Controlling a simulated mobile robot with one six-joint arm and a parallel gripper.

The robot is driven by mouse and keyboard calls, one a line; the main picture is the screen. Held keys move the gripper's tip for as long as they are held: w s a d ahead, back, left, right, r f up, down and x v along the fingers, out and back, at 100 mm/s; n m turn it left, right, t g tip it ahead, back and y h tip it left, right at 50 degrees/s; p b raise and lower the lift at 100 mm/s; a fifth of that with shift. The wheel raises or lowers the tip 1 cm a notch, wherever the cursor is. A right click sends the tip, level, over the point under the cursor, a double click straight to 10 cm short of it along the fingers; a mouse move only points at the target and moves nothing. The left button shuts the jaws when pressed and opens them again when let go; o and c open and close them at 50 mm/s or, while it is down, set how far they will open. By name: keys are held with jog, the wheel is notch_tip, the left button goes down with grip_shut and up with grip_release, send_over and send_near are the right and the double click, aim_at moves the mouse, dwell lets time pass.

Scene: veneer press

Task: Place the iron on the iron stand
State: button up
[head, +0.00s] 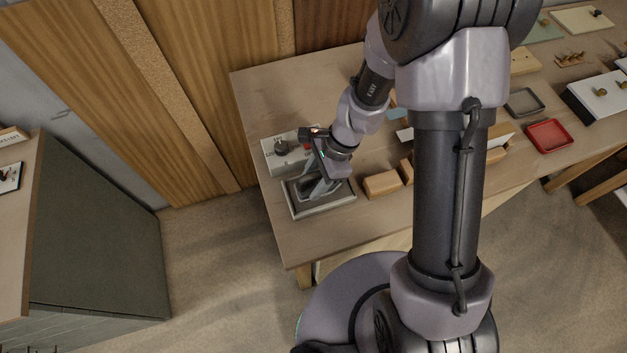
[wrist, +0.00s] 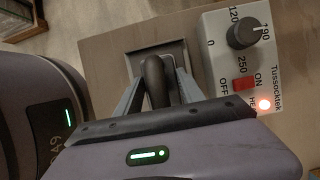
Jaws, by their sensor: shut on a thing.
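The iron stand (head: 325,208) is a shallow grey tray with a raised rim, near the left end of the workbench. It also shows in the wrist view, where its rim (wrist: 131,62) frames the area under my fingers. My gripper (head: 317,183) points down over the stand. In the wrist view my gripper (wrist: 154,88) is shut on the dark, rounded handle of the iron (wrist: 154,72). The iron (head: 305,183) is within the stand's outline in the head view. Its sole is hidden, so I cannot tell whether it touches the stand.
A control box (head: 286,153) stands just behind the stand; its dial, red switch and lit lamp show in the wrist view (wrist: 243,60). Wooden blocks (head: 382,184) lie right of the stand. A red tray (head: 549,136) is farther right. The bench's front left corner is clear.

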jog(key=o, duration=1.4)
jog(key=p+v, duration=0.4)
jog(key=v, duration=0.8)
jog(key=shift+r, duration=0.45)
jog(key=s+d+r+n+t+h, duration=0.1)
jog(key=s+r+n+t, duration=0.2)
jog(key=r, duration=0.7)
jog(key=s+d+r+n+t+h, duration=0.1)
jog(key=s+d+r+n+t, duration=0.1)
jog(key=s+r+n+t, duration=0.2)
jog(key=s+r+n, duration=0.3)
jog(key=s+r, duration=0.2)
jog(key=r, duration=0.1)
jog(key=shift+s+d+r, duration=0.25)
jog(key=shift+d+r, duration=0.05)
jog(key=shift+r, duration=0.1)
